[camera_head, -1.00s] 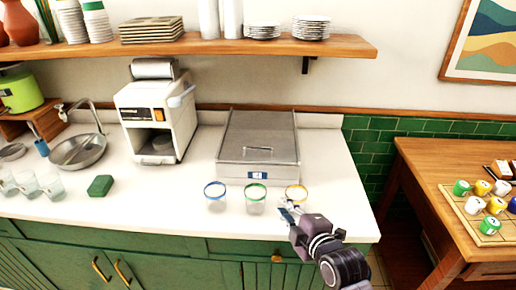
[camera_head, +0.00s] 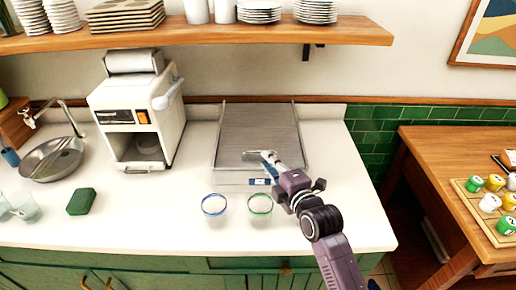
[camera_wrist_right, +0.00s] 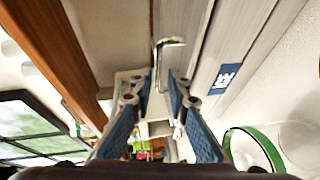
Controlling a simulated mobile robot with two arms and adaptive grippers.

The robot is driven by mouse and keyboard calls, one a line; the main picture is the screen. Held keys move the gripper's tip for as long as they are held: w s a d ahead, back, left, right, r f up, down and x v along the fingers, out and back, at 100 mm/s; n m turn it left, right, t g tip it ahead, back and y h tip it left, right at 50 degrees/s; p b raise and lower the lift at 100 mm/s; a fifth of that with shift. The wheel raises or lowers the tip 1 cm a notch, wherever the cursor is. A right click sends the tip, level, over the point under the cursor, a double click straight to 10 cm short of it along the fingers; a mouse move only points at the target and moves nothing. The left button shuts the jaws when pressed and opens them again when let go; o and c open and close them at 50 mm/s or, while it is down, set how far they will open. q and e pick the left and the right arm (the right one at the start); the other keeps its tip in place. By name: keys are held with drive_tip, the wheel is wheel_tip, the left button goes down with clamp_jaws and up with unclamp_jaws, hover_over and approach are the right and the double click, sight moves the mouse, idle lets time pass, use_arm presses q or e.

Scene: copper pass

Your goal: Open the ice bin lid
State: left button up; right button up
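The ice bin (camera_head: 228,178) is a grey metal box on the white counter, its flat lid (camera_head: 258,125) down. A thin bar handle (camera_head: 252,153) sits near the lid's front edge. My right gripper (camera_head: 267,158) is over the front of the bin, close to the handle. In the right wrist view the two blue-padded fingers (camera_wrist_right: 153,82) are apart, and the handle (camera_wrist_right: 170,42) shows just beyond and between their tips. I cannot tell whether they touch it. My left gripper is not in view.
A blue-rimmed glass (camera_head: 214,206) and a green-rimmed glass (camera_head: 260,206) stand in front of the bin. A white machine (camera_head: 132,110) stands to the left, near a green sponge (camera_head: 81,201). A wooden shelf (camera_head: 200,34) hangs above. A side table (camera_head: 440,150) is at right.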

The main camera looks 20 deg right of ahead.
sight(260, 153)
drive_tip(key=x, duration=0.2)
drive_tip(key=p+x, duration=0.1)
drive_tip(key=shift+w+r, duration=0.1)
drive_tip(key=shift+r, duration=0.15)
drive_tip(key=shift+x, duration=1)
drive_tip(key=shift+w+f, duration=0.25)
drive_tip(key=shift+w, duration=0.05)
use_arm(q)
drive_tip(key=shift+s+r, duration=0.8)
use_arm(e)
drive_tip(key=shift+a, duration=0.1)
clamp_jaws()
